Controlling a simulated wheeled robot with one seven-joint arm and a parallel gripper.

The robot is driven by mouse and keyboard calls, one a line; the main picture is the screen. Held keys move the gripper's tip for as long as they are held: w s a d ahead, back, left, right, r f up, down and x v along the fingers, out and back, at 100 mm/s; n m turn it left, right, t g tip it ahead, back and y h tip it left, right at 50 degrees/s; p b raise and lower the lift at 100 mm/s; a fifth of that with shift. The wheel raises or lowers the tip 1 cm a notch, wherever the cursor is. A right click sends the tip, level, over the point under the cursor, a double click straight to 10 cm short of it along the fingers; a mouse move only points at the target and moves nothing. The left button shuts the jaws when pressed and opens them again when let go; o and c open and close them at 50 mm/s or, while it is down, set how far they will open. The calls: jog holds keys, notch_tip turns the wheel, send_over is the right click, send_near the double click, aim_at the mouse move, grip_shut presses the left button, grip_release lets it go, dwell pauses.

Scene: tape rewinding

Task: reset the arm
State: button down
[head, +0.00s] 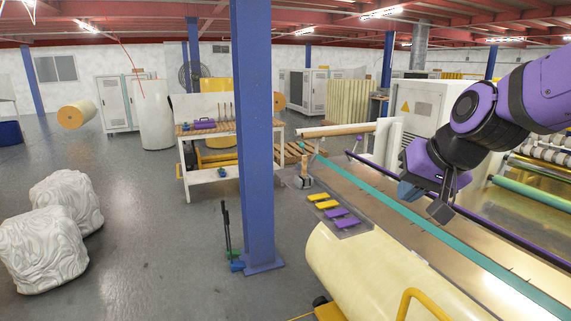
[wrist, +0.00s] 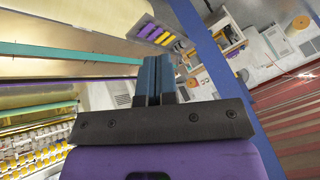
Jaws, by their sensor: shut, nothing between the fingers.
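My arm reaches in from the upper right in the head view. My gripper (head: 426,200) hangs in the air above the long machine bed with the teal rail. In the wrist view my gripper (wrist: 159,80) shows its two blue-grey fingers side by side, shut and with nothing between them. The fingers touch nothing in either view. How high they are above the machine is hard to tell.
A blue column (head: 255,150) stands left of the machine. A grey board holds yellow pads (head: 325,204) and purple pads (head: 345,223). A large cream roll (head: 365,275) lies in front. A workbench (head: 215,150) stands behind the column. White wrapped bales (head: 38,250) sit on the left floor.

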jog(key=s+d+r+n+h, duration=0.1)
jog(key=s+d, duration=0.3)
jog(key=s, duration=0.4)
jog(key=s+d+r+n+g+h, duration=0.1)
jog(key=s+d, duration=0.3)
jog(key=s, duration=0.4)
jog(key=shift+s+d+r+h, duration=0.2)
jog(key=shift+s+d+h, duration=0.15)
jog(key=shift+h, duration=0.15)
